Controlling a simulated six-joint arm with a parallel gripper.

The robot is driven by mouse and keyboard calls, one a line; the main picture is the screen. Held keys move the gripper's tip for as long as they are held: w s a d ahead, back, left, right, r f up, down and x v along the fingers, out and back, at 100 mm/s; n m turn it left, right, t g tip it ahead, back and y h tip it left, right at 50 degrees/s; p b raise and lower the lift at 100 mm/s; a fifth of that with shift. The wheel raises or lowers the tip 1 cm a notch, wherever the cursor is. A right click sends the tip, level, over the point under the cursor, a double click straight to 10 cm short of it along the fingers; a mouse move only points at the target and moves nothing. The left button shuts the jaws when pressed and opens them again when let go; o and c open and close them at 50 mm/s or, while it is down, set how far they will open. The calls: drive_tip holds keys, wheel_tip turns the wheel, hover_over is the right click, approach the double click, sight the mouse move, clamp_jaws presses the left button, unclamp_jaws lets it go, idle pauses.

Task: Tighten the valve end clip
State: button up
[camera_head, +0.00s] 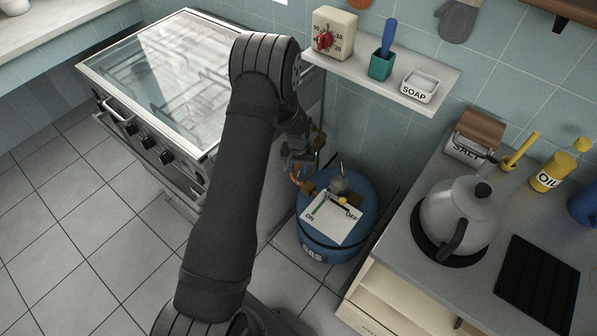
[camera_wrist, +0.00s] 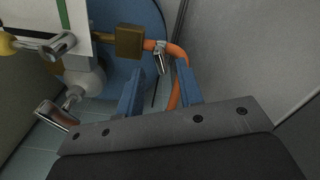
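The valve end clip (camera_wrist: 160,58) is a small silver piece around the orange hose (camera_wrist: 180,62), close to the brass valve block (camera_wrist: 130,40) in the wrist view. My gripper (camera_wrist: 160,72) is open, its two blue fingers on either side of the clip's lower end and the hose. I cannot tell whether either finger touches them. In the head view, my gripper (camera_head: 298,158) is just above and left of the blue gas cylinder (camera_head: 345,245), and the clip cannot be made out there. A white ON/OFF card (camera_head: 328,222) lies on the cylinder top.
The glass-topped stove (camera_head: 165,75) stands left of the cylinder, the counter (camera_head: 400,235) right of it. A shelf (camera_head: 385,82) with a timer (camera_head: 333,33) and soap dish (camera_head: 420,88) is above. A yellow-handled lever (camera_wrist: 25,45) and silver fitting (camera_wrist: 55,115) are left of the fingers.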

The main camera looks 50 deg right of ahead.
drive_tip(key=shift+f, duration=1.2)
drive_tip(key=shift+c, duration=0.4)
clamp_jaws()
drive_tip(key=shift+m, duration=0.3)
